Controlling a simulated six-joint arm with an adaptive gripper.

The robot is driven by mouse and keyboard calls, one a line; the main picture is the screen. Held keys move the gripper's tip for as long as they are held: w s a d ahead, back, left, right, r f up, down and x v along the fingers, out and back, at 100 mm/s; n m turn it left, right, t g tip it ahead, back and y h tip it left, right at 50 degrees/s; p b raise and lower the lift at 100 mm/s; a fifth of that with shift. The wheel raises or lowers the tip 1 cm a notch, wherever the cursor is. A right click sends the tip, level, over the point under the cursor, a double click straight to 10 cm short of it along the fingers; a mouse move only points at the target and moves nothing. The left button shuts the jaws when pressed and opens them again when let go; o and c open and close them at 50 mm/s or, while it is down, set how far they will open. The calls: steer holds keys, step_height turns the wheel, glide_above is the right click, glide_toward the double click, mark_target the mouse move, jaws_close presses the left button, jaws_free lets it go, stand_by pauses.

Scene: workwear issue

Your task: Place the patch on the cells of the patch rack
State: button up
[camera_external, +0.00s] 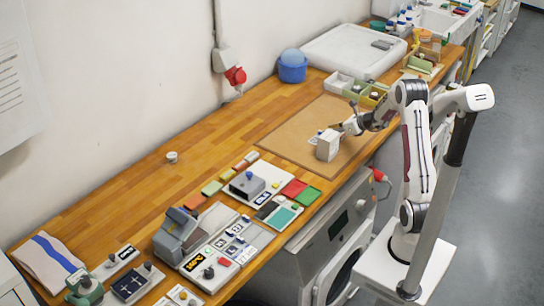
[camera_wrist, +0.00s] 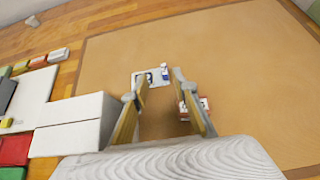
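My gripper (camera_external: 340,127) is above the brown mat, near a pale block-shaped box (camera_external: 327,147). In the wrist view my gripper (camera_wrist: 160,77) has its two fingers apart, with nothing visibly held between them. A small white flat piece with dark and blue marks (camera_wrist: 152,78) lies on the mat beyond the fingertips; it also shows in the external view (camera_external: 314,139). A small red and white item (camera_wrist: 194,104) is partly hidden behind the right finger. I cannot tell which is the patch. A grey tray with cells holding blue and white tiles (camera_external: 236,238), possibly the patch rack, is at the front left.
The brown mat (camera_external: 290,135) is mostly clear. The pale box also shows in the wrist view (camera_wrist: 75,125), left of the fingers. Grey devices (camera_external: 178,236), coloured pads (camera_external: 307,196) and a folded striped cloth (camera_external: 48,258) occupy the left half of the bench.

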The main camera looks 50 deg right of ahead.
steer(key=shift+w+f, duration=0.1)
steer(key=shift+w, duration=0.05)
steer(key=shift+w+d+f, duration=0.2)
steer(key=shift+w+f, duration=0.2)
steer(key=shift+w, duration=0.1)
steer(key=shift+w+d+f, duration=0.15)
steer(key=shift+w+f, duration=0.25)
steer(key=shift+w, duration=0.05)
steer(key=shift+x, duration=1.2)
jaws_close()
